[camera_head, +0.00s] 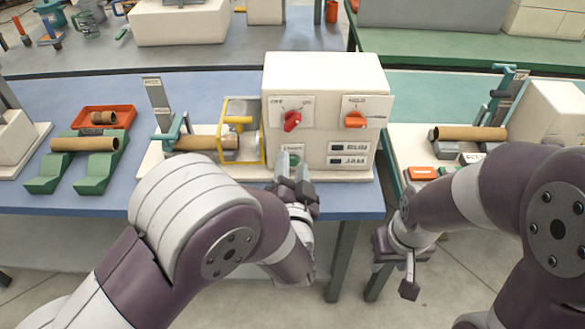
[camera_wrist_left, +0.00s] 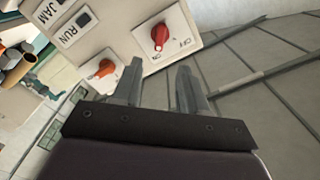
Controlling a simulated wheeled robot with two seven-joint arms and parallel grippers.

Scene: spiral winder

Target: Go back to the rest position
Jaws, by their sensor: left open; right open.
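My left gripper (camera_head: 292,183) is open and empty, just in front of the lower part of the cream control box (camera_head: 325,82). In the left wrist view its two fingers (camera_wrist_left: 160,85) stand apart, with nothing between them. The box carries a red knob (camera_head: 292,121) at left and an orange knob (camera_head: 355,119) at right; both also show in the left wrist view, the red one (camera_wrist_left: 159,35) and the orange one (camera_wrist_left: 105,68). My right gripper (camera_head: 403,275) hangs low in front of the gap between the tables, pointing down, with nothing seen in it.
A brown tube (camera_head: 205,143) lies in the winder beside a yellow-framed guard (camera_head: 240,124). Another tube (camera_head: 85,144) rests on a green cradle (camera_head: 87,178) by an orange tray (camera_head: 102,110). The right table holds a similar tube (camera_head: 470,133). Floor in front is free.

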